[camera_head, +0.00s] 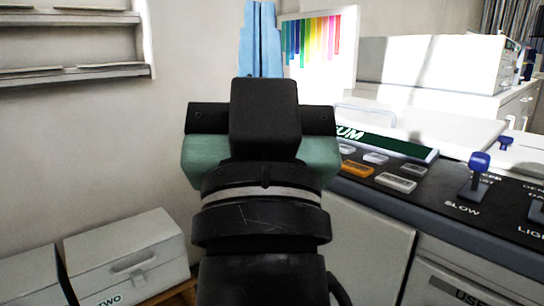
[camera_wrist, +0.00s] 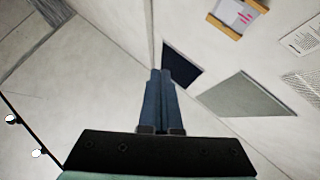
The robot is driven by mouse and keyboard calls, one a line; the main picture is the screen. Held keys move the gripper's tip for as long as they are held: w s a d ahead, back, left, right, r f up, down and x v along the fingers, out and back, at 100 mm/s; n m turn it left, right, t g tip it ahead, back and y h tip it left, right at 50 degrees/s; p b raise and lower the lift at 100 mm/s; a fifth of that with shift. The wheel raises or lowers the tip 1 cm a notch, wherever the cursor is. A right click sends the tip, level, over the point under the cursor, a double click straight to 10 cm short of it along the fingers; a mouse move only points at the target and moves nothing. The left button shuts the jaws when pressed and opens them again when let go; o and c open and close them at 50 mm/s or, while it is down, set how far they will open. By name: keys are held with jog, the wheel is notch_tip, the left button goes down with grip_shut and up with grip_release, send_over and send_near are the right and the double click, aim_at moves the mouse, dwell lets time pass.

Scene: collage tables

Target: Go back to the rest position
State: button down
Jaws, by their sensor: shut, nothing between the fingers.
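My gripper (camera_head: 261,8) is raised in the middle of the head view, its blue fingers pointing up and pressed together. In the wrist view my gripper (camera_wrist: 160,75) shows the two blue fingers side by side with nothing between them. The fingers point toward a pale wall and ceiling area. My black wrist and green-grey gripper body hide part of the console and the wall behind.
A dark console (camera_head: 455,207) with a blue-knobbed lever (camera_head: 480,162) and several buttons stands at right. A board with coloured strips (camera_head: 322,45) is behind it. White boxes (camera_head: 128,252) sit low at left. A wall shelf (camera_head: 70,42) is at upper left.

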jog(key=s+d+r+h+p, duration=0.1)
jog(key=s+r+p, duration=0.1)
jog(key=s+r, duration=0.15)
notch_tip(320, 180, up, 34)
jog(key=p, duration=3.5)
jog(key=shift+s+r, duration=0.2)
jog(key=shift+s, duration=0.1)
jog(key=shift+a, duration=0.1)
